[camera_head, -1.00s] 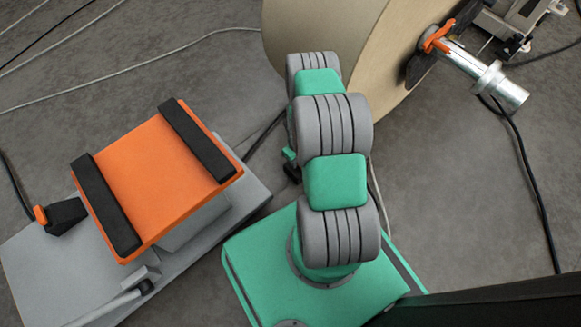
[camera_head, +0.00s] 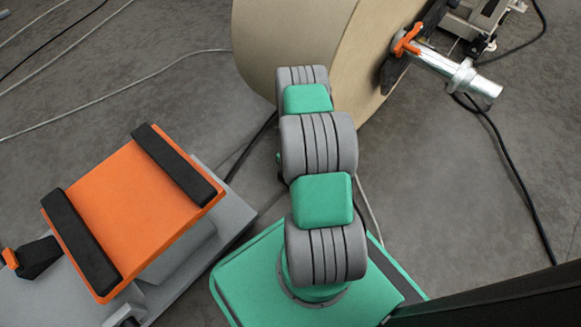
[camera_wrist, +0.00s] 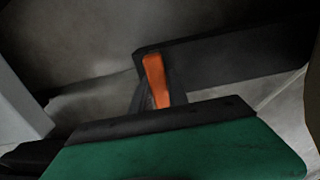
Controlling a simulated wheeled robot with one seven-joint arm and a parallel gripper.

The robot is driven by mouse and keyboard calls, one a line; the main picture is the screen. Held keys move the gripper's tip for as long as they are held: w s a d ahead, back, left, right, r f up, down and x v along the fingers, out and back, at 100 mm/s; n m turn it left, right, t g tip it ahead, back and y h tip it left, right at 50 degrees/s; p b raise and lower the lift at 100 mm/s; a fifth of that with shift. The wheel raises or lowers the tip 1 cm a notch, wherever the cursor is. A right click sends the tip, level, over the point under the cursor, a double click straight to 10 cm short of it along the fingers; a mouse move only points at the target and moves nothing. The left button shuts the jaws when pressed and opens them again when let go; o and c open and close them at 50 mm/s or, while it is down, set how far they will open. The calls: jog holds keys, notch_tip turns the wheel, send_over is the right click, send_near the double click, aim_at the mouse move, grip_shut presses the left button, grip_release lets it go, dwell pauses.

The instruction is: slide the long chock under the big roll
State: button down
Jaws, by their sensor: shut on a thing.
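The big roll (camera_head: 275,45) is a tan paper roll at the top of the head view, on a metal shaft with an orange clamp. My green and grey arm reaches toward it, and its own links hide my gripper there. In the wrist view, my gripper (camera_wrist: 157,103) is shut on the orange grip of the long chock (camera_wrist: 225,62). The chock is a long dark bar stretching right from the grip, close to the floor. The near part of it is hidden behind my green hand. I cannot tell whether it touches the roll.
An orange platform (camera_head: 150,215) with two black strips stands on a grey base at the left. A small black piece with an orange tip (camera_head: 35,258) lies beside it. Cables run over the floor, including a black one (camera_head: 515,175) at the right. Open floor lies upper left.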

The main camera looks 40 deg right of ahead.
jog(key=shift+w+d+b, duration=0.2)
jog(key=shift+d+b, duration=0.2)
jog(key=shift+d, duration=0.55)
jog(key=shift+w+d+f+b, duration=0.1)
jog(key=shift+d+b, duration=0.25)
jog(key=shift+b, duration=0.15)
jog(key=c, duration=1.2)
grip_release()
notch_tip(320, 180, up, 8)
jog(key=p, duration=0.3)
jog(key=shift+p, duration=0.4)
